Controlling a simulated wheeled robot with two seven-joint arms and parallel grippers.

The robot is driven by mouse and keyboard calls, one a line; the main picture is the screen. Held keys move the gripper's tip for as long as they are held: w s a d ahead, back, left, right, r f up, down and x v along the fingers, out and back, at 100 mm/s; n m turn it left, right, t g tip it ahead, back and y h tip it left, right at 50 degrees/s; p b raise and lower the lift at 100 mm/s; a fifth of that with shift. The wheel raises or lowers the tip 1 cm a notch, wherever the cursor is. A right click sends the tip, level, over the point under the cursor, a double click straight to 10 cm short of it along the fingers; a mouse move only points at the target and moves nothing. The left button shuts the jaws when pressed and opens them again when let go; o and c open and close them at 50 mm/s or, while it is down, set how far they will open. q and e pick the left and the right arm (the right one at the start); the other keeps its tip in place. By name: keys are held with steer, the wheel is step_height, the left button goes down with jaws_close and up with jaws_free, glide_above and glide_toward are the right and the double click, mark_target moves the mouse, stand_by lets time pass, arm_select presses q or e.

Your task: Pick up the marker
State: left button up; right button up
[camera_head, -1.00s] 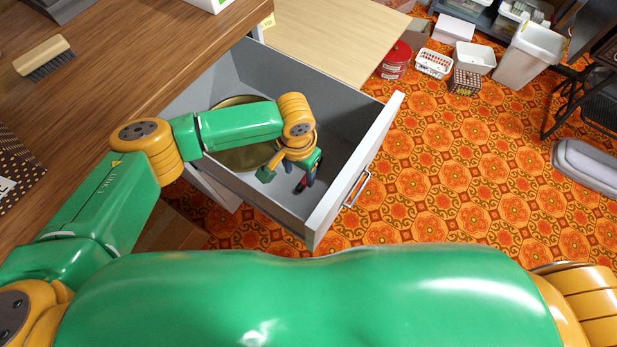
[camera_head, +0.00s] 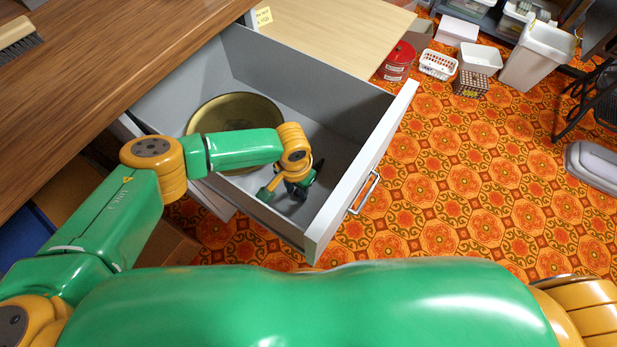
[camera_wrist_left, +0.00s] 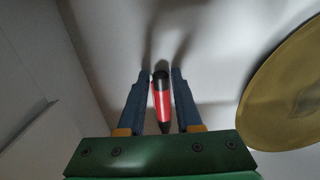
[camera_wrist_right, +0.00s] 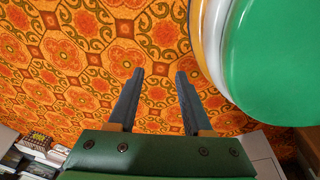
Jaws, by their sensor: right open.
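The red marker with black ends (camera_wrist_left: 162,98) shows in the left wrist view, between the two blue fingers of my left gripper (camera_wrist_left: 160,76). The fingers are close beside it, with thin gaps along their length; whether the tips touch it is unclear. In the head view my left gripper (camera_head: 299,188) is down inside the open drawer (camera_head: 340,146), near its front corner, and the marker is hard to make out there. My right gripper (camera_wrist_right: 160,74) is open and empty above the patterned carpet, seen only in the right wrist view.
A round brass-coloured bowl (camera_head: 215,113) lies in the drawer beside my left gripper. The drawer front with its handle (camera_head: 364,194) bounds the right side. A wooden tabletop (camera_head: 110,60) is at the left. A red tin (camera_head: 398,61) and white baskets stand on the carpet.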

arm_select(q)
jaws_close()
arm_select(e)
steer(key=shift+a, duration=0.15)
arm_select(q)
steer(key=shift+r, duration=0.3)
step_height(320, 180, up, 9)
steer(key=p, duration=0.4)
steer(key=shift+r, duration=0.2)
arm_select(e)
steer(key=shift+g, duration=0.4)
steer(key=s+a+r, duration=0.2)
steer(key=r, duration=0.1)
steer(key=shift+s+a+r, duration=0.15)
steer(key=shift+s+r, duration=0.15)
